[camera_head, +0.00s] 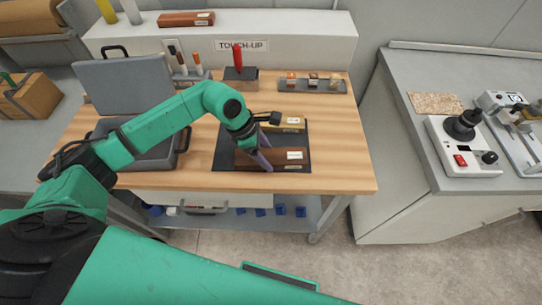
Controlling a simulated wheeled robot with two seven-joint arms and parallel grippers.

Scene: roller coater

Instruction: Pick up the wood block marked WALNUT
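A dark brown wood block (282,158) lies on the black mat (225,150) near the front of the wooden table. It has a white label too small to read, so I cannot confirm it says WALNUT. A pale yellowish block (288,125) with a label lies behind it on the same mat. My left gripper (264,153) points down at the dark block, its purple fingers overlapping the block's left-middle part. I cannot tell whether they grip it or only straddle it. My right gripper is not in view.
An open grey case (130,80) stands left on the table (340,165). Behind the mat are a dark holder (241,80) with a red tool and a tray (330,87) of small samples. A grey counter (410,140) with equipment stands right. The table's right front is clear.

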